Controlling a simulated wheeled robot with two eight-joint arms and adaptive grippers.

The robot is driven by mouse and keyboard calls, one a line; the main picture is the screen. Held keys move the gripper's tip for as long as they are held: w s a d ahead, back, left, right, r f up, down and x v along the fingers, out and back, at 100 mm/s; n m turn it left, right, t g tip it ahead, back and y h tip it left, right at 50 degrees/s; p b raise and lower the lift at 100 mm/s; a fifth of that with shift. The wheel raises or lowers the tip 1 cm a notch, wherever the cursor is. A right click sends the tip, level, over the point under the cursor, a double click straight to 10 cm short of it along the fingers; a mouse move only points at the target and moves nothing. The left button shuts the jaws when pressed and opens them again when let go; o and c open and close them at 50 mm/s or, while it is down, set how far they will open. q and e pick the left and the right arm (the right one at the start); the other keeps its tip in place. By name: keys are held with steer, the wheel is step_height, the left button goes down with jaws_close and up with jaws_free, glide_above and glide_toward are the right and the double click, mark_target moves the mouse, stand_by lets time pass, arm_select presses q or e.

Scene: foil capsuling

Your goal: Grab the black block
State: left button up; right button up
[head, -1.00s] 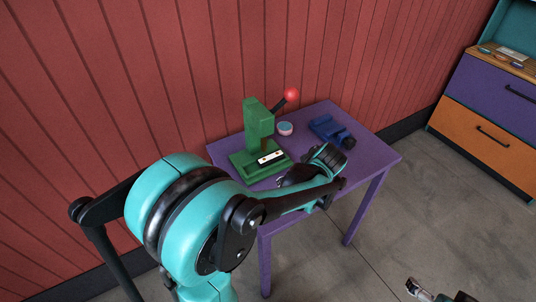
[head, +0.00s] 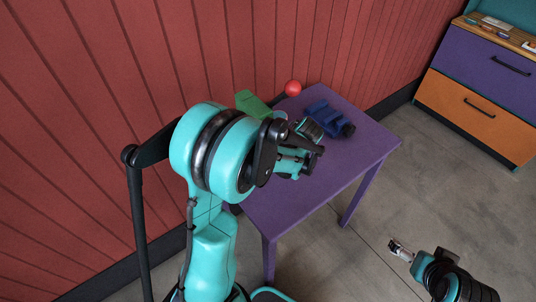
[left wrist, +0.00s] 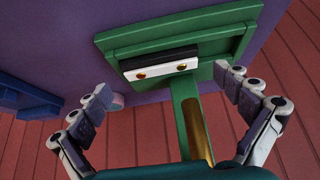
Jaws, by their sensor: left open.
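The black block (left wrist: 160,63) has a white face with two gold-coloured round spots. In the left wrist view it lies against the green press (left wrist: 112,42), by the press's upright column. My left gripper (left wrist: 163,79) is open, with one finger on each side of the block and clear space between fingers and block. In the head view my left arm hides the block and most of the press, leaving only its green top (head: 250,101). My right gripper (head: 400,250) is at the lower right, away from the table, too small to tell its opening.
The purple table (head: 340,170) carries a blue object (head: 325,115) right of the press. A red ball knob (head: 293,87) stands at the press. A cabinet (head: 480,80) stands at far right.

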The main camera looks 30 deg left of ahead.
arm_select(q)
steer(key=b+x, duration=0.1)
steer(key=x, duration=0.3)
steer(key=shift+w+a+f, duration=0.15)
steer(key=shift+w+a, duration=0.1)
steer(key=shift+a, duration=0.15)
steer(key=c, duration=0.9)
